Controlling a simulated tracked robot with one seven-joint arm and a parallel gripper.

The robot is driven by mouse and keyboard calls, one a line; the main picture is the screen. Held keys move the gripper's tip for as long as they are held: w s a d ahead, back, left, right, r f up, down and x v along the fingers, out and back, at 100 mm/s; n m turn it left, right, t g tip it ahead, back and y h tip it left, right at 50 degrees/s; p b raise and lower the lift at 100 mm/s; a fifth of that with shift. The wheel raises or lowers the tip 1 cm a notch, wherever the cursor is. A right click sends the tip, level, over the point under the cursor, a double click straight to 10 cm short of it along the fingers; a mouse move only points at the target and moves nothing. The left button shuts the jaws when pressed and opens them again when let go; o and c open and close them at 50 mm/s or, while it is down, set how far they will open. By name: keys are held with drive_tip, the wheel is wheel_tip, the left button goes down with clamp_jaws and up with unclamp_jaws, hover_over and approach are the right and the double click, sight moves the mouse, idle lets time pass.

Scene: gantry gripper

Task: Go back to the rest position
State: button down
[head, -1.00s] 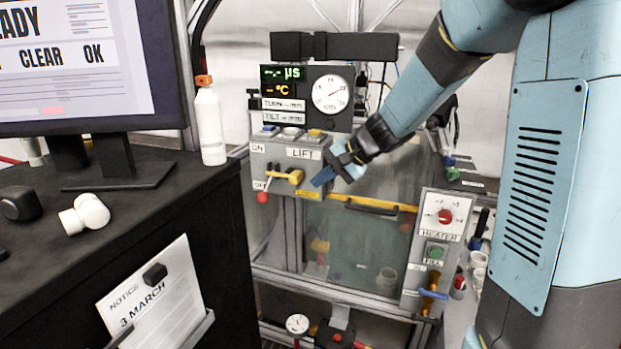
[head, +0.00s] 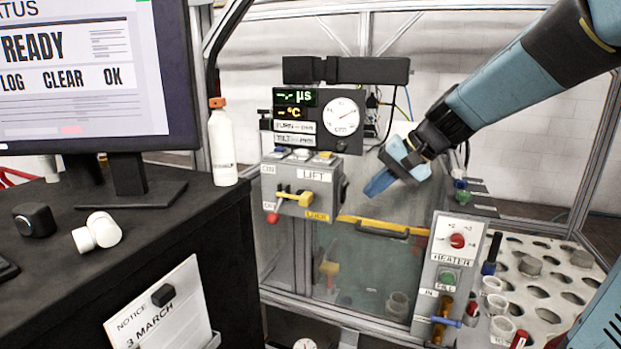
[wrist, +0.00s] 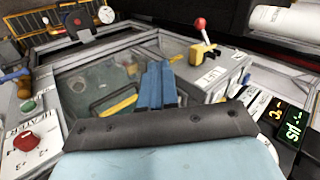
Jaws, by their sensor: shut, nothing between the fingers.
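My gripper (head: 378,184) hangs in the air in the head view, right of the LIFT box (head: 300,186) and in front of the glass tank. Its blue fingers point down and left, are shut together and hold nothing. In the wrist view the shut fingers (wrist: 156,85) stand over the tank. The tank's yellow handle (wrist: 121,104) shows just left of them; it also shows in the head view (head: 385,226) below my gripper. The fingers look apart from the LIFT box and the handle.
The HEATER panel (head: 447,258) stands right of the tank. A perforated tray (head: 548,290) with several cups lies at the right. A gauge panel (head: 318,118) rises behind the LIFT box. A black desk (head: 160,235) with a monitor and a white bottle (head: 222,143) is at the left.

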drive_tip(key=s+d+n+t+h, duration=0.1)
drive_tip(key=s+d+h, duration=0.2)
drive_tip(key=s, duration=0.6)
drive_tip(key=s+d+n+t+h, duration=0.1)
drive_tip(key=s+d+h, duration=0.3)
drive_tip(key=s, duration=0.5)
drive_tip(key=shift+s+d+f+n, duration=0.15)
drive_tip(key=shift+d+f+n, duration=0.25)
drive_tip(key=shift+n, duration=0.4)
drive_tip(key=shift+a, duration=0.1)
